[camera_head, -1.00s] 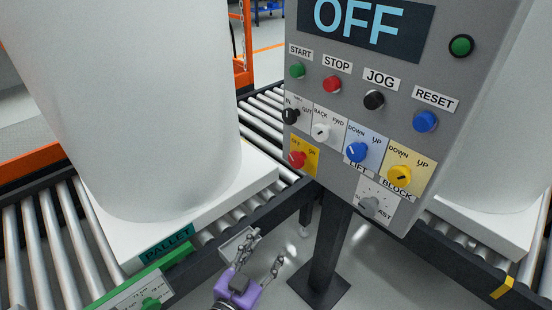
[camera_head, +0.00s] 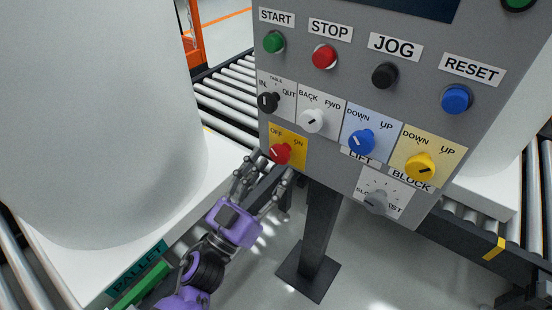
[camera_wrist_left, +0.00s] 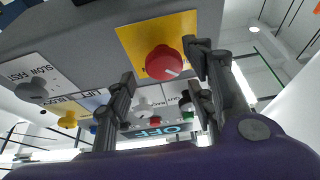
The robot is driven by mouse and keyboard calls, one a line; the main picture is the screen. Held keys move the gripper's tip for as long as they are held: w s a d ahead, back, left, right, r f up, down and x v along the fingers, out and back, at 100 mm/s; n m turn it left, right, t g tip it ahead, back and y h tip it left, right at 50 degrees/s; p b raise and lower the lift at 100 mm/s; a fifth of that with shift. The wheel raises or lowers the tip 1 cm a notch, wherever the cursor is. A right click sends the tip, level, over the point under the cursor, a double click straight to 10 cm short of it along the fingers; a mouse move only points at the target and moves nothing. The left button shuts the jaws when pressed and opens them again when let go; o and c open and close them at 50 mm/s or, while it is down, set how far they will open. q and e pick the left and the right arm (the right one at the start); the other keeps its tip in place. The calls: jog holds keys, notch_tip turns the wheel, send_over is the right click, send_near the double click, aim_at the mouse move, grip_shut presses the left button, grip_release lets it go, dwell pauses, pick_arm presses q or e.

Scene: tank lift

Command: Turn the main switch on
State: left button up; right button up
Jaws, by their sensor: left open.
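The main switch is a red knob (camera_head: 280,153) on a yellow plate (camera_head: 296,145) marked OFF and ON, at the panel's lower left. My left gripper (camera_head: 276,170) is open just below and in front of it, with one fingertip to each side. In the left wrist view the red knob (camera_wrist_left: 164,62) appears between the two open fingers (camera_wrist_left: 163,75); I see no clear contact. The panel display (camera_wrist_left: 158,131) there reads OFF. My right gripper is not in view.
The grey panel (camera_head: 365,90) carries several buttons and knobs; the black knob (camera_head: 268,102) and white knob (camera_head: 312,120) sit close above the red one. A white pallet (camera_head: 110,262) with a large white cylinder (camera_head: 100,130) stands left of my arm.

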aim_at(280, 158)
pick_arm(q)
jog(key=shift+x, duration=1.15)
jog(key=shift+w+d+r, duration=0.1)
jog(key=shift+w+d, duration=0.1)
jog(key=shift+w, duration=0.15)
jog(key=c, duration=1.1)
jog(key=shift+o, duration=0.2)
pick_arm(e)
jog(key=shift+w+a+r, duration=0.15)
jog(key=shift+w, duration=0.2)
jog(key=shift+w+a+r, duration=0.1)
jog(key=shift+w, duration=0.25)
